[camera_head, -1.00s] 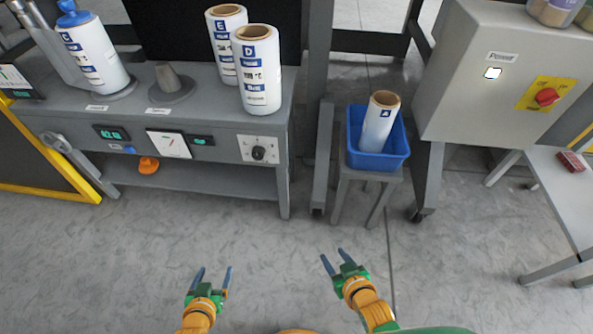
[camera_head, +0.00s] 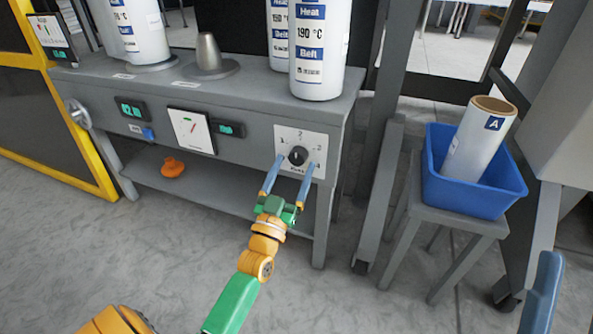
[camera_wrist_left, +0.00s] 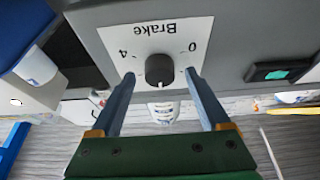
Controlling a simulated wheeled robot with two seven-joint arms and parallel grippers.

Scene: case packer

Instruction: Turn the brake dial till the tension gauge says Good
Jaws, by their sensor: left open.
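The brake dial (camera_head: 297,156) is a round black knob on a white plate with numbers, on the grey machine front. It also shows in the left wrist view (camera_wrist_left: 159,69), where a pale mark points away from the word Brake. My left gripper (camera_head: 295,163) is open, with one blue finger on each side of the dial; whether they touch it is unclear. A white gauge with a needle and coloured marks (camera_head: 190,131) sits left of the dial; its reading is too small to tell. A similar gauge (camera_head: 47,31) stands at upper left. A blue finger of my right gripper (camera_head: 541,292) shows at the right edge.
Small displays (camera_head: 131,109) flank the front gauge. A blue bin (camera_head: 440,187) with roll A (camera_head: 478,139) stands on a stool at right. Labelled rolls (camera_head: 320,50) and a grey cone (camera_head: 208,52) stand on the machine top. An orange object (camera_head: 172,167) lies on the lower shelf.

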